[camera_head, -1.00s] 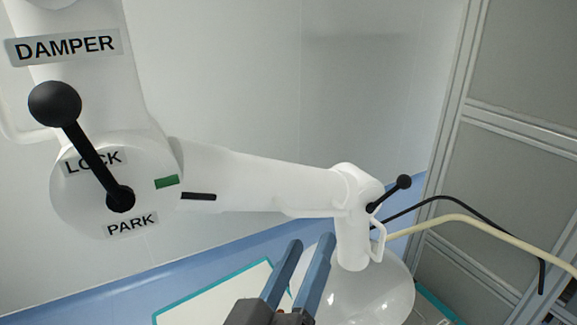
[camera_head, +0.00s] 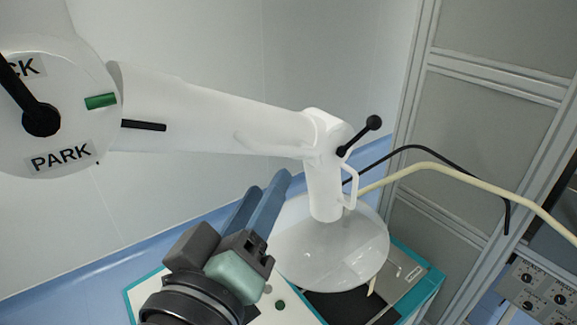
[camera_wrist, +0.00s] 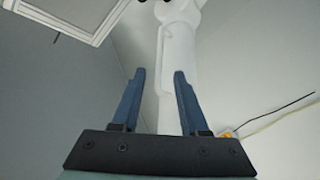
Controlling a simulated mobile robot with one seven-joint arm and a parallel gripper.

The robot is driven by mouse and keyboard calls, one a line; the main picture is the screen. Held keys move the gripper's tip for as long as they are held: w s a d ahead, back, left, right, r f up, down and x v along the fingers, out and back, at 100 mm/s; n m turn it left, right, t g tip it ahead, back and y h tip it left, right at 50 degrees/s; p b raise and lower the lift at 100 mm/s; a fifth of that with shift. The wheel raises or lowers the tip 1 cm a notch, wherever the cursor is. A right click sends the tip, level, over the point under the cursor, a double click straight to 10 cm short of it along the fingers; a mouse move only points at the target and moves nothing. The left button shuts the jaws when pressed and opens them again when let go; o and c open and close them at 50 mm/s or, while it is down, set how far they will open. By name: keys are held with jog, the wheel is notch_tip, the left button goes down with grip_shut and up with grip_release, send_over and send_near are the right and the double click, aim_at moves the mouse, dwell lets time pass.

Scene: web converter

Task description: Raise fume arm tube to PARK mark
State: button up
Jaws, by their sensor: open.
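The white fume arm tube (camera_head: 210,112) runs from a round joint (camera_head: 60,140) at left, slightly down to an elbow with a black lever (camera_head: 358,134). The joint carries a PARK label (camera_head: 61,156) and a green mark (camera_head: 100,101). A black bar (camera_head: 144,125) on the tube sits right of and below the green mark. A clear hood (camera_head: 330,248) and a white loop handle (camera_head: 352,188) hang at the elbow. My gripper (camera_head: 268,182) is open and empty, below the tube and left of the hood. In the wrist view, a white tube (camera_wrist: 176,85) shows beyond and between my fingers (camera_wrist: 160,80).
A teal-edged bench (camera_head: 425,290) lies under the hood. A cream hose (camera_head: 470,180) and black cable (camera_head: 450,160) run right to a grey cabinet frame (camera_head: 410,120). A knob panel (camera_head: 540,290) is at lower right. The wall behind the tube is plain.

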aim_at(286, 153)
jog(key=p+x, duration=0.4)
jog(key=x, duration=0.5)
jog(key=shift+w+r, duration=0.1)
jog(key=shift+w+d+p, duration=0.2)
jog(key=shift+w+p, duration=0.1)
jog(key=shift+w, duration=0.3)
jog(key=shift+c, duration=0.3)
grip_shut()
dwell(0.4)
